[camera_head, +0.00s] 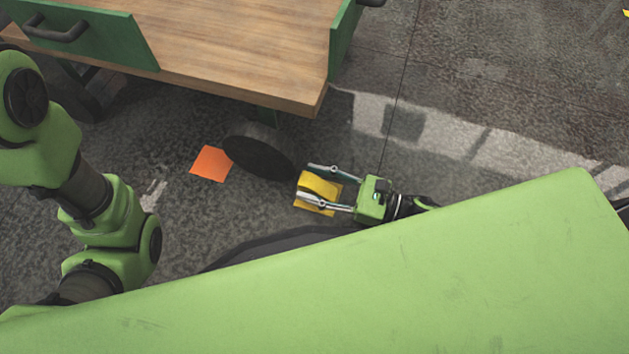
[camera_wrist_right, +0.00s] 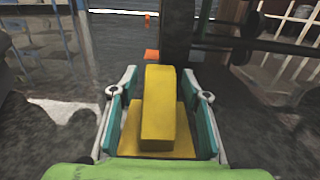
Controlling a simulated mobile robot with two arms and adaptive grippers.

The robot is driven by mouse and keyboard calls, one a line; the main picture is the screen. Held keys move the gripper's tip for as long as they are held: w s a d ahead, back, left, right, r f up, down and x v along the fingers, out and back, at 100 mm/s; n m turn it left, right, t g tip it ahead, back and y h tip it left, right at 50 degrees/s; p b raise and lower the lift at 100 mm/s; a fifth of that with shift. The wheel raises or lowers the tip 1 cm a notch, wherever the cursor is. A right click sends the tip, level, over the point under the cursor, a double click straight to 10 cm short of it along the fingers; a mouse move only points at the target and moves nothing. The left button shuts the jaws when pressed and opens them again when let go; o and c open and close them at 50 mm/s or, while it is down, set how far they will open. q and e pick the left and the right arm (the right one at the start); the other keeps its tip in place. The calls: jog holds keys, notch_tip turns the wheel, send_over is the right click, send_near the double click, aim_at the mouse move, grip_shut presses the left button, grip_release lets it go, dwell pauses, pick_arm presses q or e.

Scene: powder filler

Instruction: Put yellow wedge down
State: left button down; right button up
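The yellow wedge (camera_head: 321,187) is low beside the cart's wheel in the head view, between the fingers of my right gripper (camera_head: 318,182). In the right wrist view the yellow wedge (camera_wrist_right: 158,110) shows as a tall narrow block on a wider base. Whether the wedge's underside touches the floor is hidden. My left arm comes in at the left of the head view; its gripper is not in view.
An orange square (camera_head: 211,164) lies on the floor left of the cart's dark wheel (camera_head: 259,152). The wooden cart top (camera_head: 230,60) with green side panels overhangs there. Open floor (camera_head: 480,110) extends to the right.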

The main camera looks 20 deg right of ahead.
dwell(0.3)
jog(key=shift+s+d+r, duration=0.15)
jog(key=shift+d, duration=0.1)
jog(key=p+v, duration=0.4)
jog(key=v, duration=0.6)
jog(key=shift+s+d, duration=0.5)
jog(key=shift+d, duration=0.1)
